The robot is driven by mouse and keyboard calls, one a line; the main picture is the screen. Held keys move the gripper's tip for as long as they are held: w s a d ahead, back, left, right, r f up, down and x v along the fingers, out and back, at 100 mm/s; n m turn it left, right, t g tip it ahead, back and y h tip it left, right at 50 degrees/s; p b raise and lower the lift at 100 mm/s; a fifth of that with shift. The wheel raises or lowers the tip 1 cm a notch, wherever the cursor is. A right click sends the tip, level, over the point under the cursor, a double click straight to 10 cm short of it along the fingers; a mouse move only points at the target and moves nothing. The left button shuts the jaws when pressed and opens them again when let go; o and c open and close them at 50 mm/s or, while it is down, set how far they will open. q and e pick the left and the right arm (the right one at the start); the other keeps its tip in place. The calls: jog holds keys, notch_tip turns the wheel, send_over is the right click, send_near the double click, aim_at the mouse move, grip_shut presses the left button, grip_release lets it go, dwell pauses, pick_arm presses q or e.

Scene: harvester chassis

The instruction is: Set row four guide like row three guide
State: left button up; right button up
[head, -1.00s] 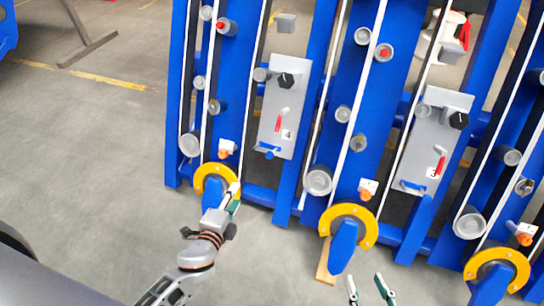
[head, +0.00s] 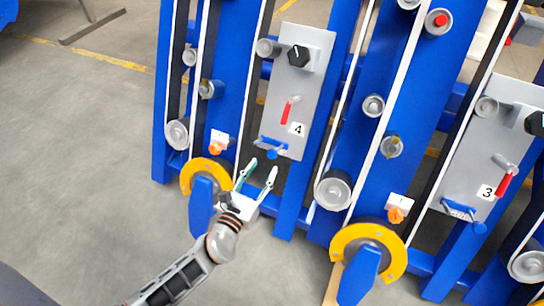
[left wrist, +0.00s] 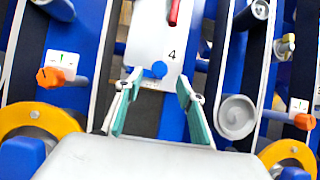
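The row four panel (head: 318,60) is grey with a "4" label. It carries a black knob (head: 298,55), a red-handled lever (head: 288,110) hanging down, and a blue handle (head: 273,149) at its lower edge. The row three panel (head: 512,100) at right has a "3" label, a red-handled lever (head: 504,184) hanging down and a blue handle (head: 463,213). Which part is the guide, I cannot tell. My left gripper (head: 262,172) is open and empty just below row four's blue handle. In the left wrist view the blue knob (left wrist: 158,70) shows just beyond the open fingertips. My right gripper is out of view.
Blue uprights, belts and rollers stand around the panels. Yellow-rimmed wheels (head: 207,167) (head: 388,241) and orange knobs (head: 215,149) (head: 396,215) sit low on the rows. Open grey floor (head: 80,150) lies at left.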

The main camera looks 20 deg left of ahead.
aim_at(271, 155)
pick_arm(q)
jog(key=w, duration=0.5)
jog(key=shift+d+f+b, duration=0.1)
jog(key=shift+f+b, duration=0.1)
jog(key=shift+b, duration=0.2)
jog(key=shift+w+r, duration=0.15)
jog(key=shift+w, duration=0.4)
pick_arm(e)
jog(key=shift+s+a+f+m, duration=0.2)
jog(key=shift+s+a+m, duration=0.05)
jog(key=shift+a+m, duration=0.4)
pick_arm(q)
grip_shut()
